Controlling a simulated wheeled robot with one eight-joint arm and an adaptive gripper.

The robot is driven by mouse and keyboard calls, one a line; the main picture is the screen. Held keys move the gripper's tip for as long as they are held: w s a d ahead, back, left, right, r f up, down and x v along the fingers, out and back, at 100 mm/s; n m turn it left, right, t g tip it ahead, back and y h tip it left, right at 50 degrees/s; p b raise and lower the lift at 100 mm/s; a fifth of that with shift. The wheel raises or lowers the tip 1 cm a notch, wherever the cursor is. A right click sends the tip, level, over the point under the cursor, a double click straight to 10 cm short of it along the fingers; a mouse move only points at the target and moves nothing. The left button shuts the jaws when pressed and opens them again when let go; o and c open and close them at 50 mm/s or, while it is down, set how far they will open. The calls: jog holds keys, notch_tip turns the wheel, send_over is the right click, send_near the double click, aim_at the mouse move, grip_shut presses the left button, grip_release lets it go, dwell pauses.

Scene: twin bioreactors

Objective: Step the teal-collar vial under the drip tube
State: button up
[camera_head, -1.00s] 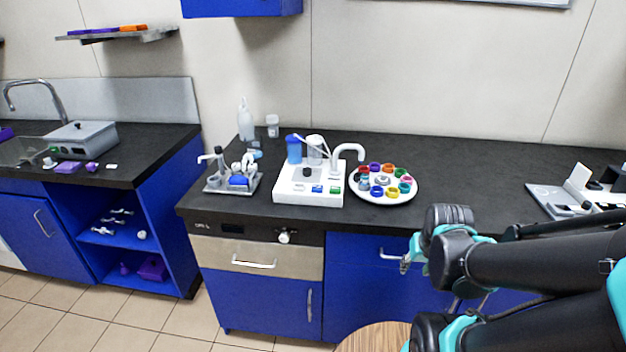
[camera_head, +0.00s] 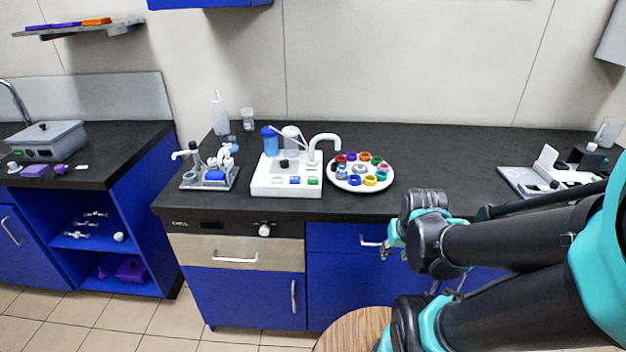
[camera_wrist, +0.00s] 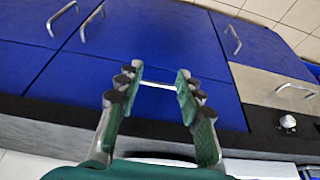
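A round white carousel (camera_head: 388,184) on the dark counter holds a ring of vials with coloured collars. A bluish-green collar (camera_head: 342,175) shows at its front left, but the collars are too small to tell surely which is teal. The white curved drip tube (camera_head: 326,138) rises from the white bioreactor base (camera_head: 287,189), and its outlet hangs over the carousel's back left edge. My gripper (camera_wrist: 157,77) is open and empty in the wrist view, in front of the blue cabinet fronts.
A grey tray with a pump-like assembly (camera_head: 211,178) stands left of the bioreactor. A bottle (camera_head: 220,117) stands behind it. White equipment (camera_head: 540,179) sits at the counter's right. The counter (camera_head: 445,160) between carousel and that equipment is clear. A round wooden top (camera_head: 352,331) stands in front.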

grip_shut()
dwell(1.2)
